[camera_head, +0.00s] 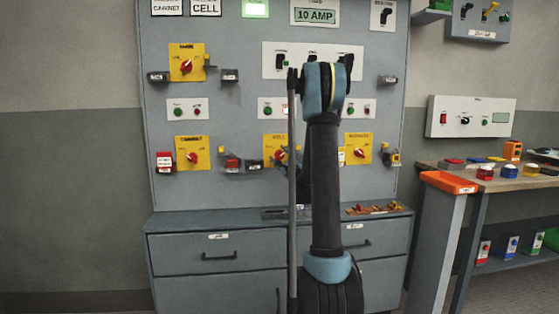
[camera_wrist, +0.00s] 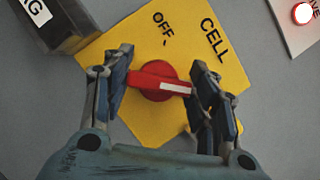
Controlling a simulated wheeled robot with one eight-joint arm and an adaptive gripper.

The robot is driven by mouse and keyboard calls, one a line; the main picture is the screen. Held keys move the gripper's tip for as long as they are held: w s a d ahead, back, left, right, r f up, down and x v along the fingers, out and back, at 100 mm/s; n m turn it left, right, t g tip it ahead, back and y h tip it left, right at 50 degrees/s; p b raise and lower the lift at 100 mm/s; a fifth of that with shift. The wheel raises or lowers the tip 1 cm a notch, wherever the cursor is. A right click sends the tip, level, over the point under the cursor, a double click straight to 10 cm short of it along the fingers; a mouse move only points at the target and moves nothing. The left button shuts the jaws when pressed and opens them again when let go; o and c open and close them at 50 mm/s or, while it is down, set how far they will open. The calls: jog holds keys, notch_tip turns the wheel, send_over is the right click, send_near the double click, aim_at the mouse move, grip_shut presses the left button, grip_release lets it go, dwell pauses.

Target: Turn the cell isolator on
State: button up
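The cell isolator is a yellow plate (camera_wrist: 228,72) marked CELL, with a red rotary handle (camera_wrist: 158,82) in its middle. OFF and a short tick are printed above the handle in the wrist view. The handle's white stripe lies toward its right end, away from the OFF tick. My gripper (camera_wrist: 160,84) is open, one finger at each end of the handle; whether they touch it is unclear. The right finger hides part of the plate.
A dark box (camera_wrist: 55,20) with a white label is close at the upper left in the wrist view. A white panel with a lit lamp (camera_wrist: 302,13) is at the upper right. Similar yellow isolators (camera_head: 192,152) sit on the board, above a grey drawer cabinet (camera_head: 218,258). A workbench (camera_head: 500,182) stands right.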

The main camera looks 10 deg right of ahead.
jog(key=o, duration=0.5)
jog(key=shift+c, duration=0.2)
jog(key=v, duration=1.2)
jog(key=shift+w+a, duration=0.1)
